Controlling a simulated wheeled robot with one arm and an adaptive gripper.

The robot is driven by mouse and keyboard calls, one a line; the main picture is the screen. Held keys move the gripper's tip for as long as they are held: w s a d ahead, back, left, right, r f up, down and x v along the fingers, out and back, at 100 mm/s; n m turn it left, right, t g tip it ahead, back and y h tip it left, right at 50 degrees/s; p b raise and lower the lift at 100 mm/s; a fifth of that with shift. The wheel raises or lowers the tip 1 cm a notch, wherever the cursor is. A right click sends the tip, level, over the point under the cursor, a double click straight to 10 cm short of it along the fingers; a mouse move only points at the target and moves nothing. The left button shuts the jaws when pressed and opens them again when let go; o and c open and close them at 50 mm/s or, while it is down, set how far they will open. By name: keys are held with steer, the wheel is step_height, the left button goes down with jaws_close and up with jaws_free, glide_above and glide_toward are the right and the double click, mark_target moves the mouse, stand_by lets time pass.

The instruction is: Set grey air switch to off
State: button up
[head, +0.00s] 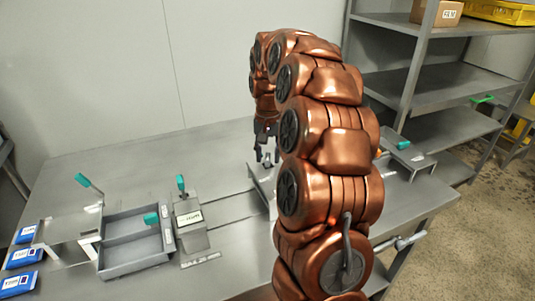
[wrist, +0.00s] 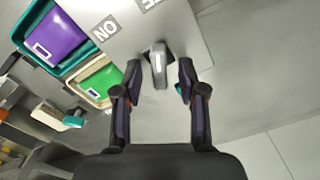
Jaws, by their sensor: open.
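The grey switch (wrist: 158,66), a small lever with a white line on it, shows in the wrist view on a light grey panel (wrist: 190,25). An upside-down "ON" label (wrist: 105,28) is up and left of it. A second label (wrist: 151,3) is cut off at the top edge, so I cannot read it fully. My gripper (wrist: 159,70) is open, with one finger on each side of the lever and visible gaps to it. In the head view my gripper (head: 267,155) points down over the bench, and my arm hides part of the panel.
A grey tray (head: 135,240) and a labelled box (head: 188,222) with teal-tipped levers stand left on the bench (head: 120,165). Blue packs (head: 22,258) lie at the left edge. A teal-handled device (head: 405,155) is right of my arm. Shelves (head: 430,80) stand behind.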

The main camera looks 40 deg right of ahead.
mark_target(267, 155)
step_height(267, 155, up, 12)
stand_by(0.9)
steer(key=shift+a, duration=0.1)
stand_by(0.6)
steer(key=s+a+r+n+p, duration=0.1)
steer(key=s+a+n+p, duration=0.1)
steer(key=s+a, duration=0.45)
steer(key=s+a+n+p, duration=0.3)
steer(key=s+a, duration=0.1)
steer(key=a, duration=0.5)
steer(key=s+a+f+n+g+p, duration=0.1)
steer(key=s+a+f+p, duration=0.1)
steer(key=s, duration=0.8)
steer(key=s+a+f+n+p, duration=0.2)
steer(key=s+a+f, duration=0.2)
steer(key=s+a, duration=0.3)
steer(key=s, duration=0.4)
steer(key=shift+f+n+g, duration=0.15)
steer(key=shift+n+g, duration=0.15)
steer(key=shift+g, duration=0.1)
